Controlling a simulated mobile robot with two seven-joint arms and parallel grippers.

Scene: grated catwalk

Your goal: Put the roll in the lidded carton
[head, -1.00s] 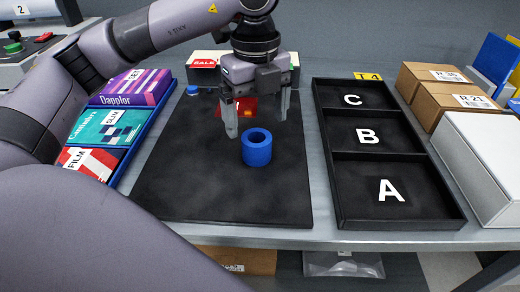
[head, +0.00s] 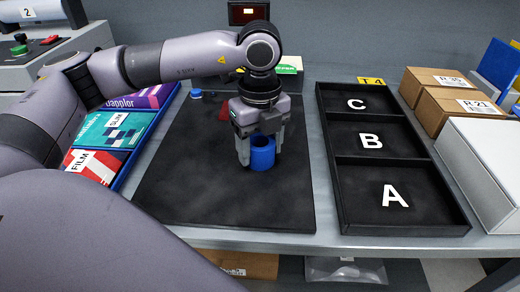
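The roll (head: 262,156) is a short blue cylinder with a round hole in its top. It stands upright on the black mat (head: 190,190). My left gripper (head: 261,158) points down over it, with one finger on each side. The fingers look closed against its sides, and the gripper hides part of its top. I cannot tell which box is the lidded carton: a pale box (head: 291,77) at the back is partly hidden by my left arm, and a white closed box (head: 490,165) stands at the right. My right gripper is not in view.
A black tray (head: 344,225) with compartments A, B and C lies right of the mat. Brown cartons (head: 435,78) stand beyond it. A blue tray (head: 130,164) of flat boxes lies at the left. A red object (head: 224,112) and a small blue item (head: 196,94) are behind the gripper.

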